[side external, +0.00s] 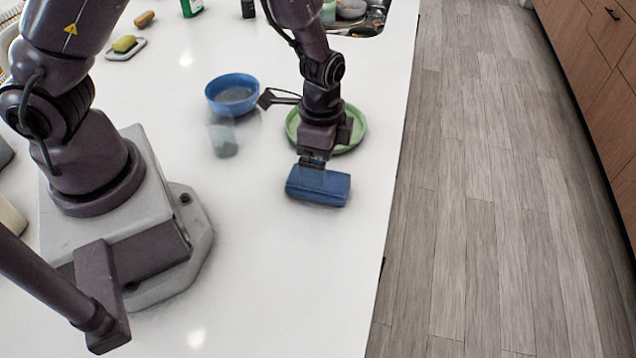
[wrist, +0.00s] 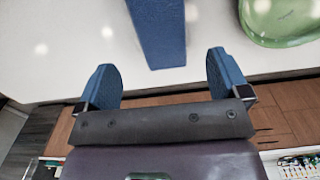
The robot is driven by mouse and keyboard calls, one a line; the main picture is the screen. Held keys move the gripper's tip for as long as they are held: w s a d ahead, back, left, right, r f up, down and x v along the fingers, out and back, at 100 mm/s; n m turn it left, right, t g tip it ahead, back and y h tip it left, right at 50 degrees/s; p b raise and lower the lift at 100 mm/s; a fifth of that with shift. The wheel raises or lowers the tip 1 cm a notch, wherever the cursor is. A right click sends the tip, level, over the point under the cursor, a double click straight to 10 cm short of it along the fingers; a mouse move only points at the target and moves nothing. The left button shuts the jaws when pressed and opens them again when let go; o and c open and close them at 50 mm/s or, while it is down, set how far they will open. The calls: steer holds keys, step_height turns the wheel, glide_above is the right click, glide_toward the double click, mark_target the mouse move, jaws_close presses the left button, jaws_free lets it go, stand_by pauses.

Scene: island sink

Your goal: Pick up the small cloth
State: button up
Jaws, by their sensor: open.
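A small blue folded cloth (side external: 325,192) lies on the white counter near its right edge, in front of the green plate. In the wrist view the cloth (wrist: 158,30) is a blue strip at the top middle, in line with the gap between my fingers. My gripper (side external: 312,172) is pointing down right over the cloth. Its blue fingers blend with the cloth in the side view. Whether the fingers touch the cloth I cannot tell.
A green plate (side external: 357,137) sits just behind my gripper and also shows in the wrist view (wrist: 285,22). A blue bowl (side external: 232,94) and a clear glass (side external: 223,140) stand to the left. A sponge (side external: 124,44) is at the back left. The front counter (side external: 290,290) is clear.

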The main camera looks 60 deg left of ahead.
steer(key=f, duration=0.6)
steer(key=shift+s+a+f, duration=0.2)
steer(key=shift+a+f, duration=0.05)
steer(key=shift+f, duration=0.05)
steer(key=c, duration=1)
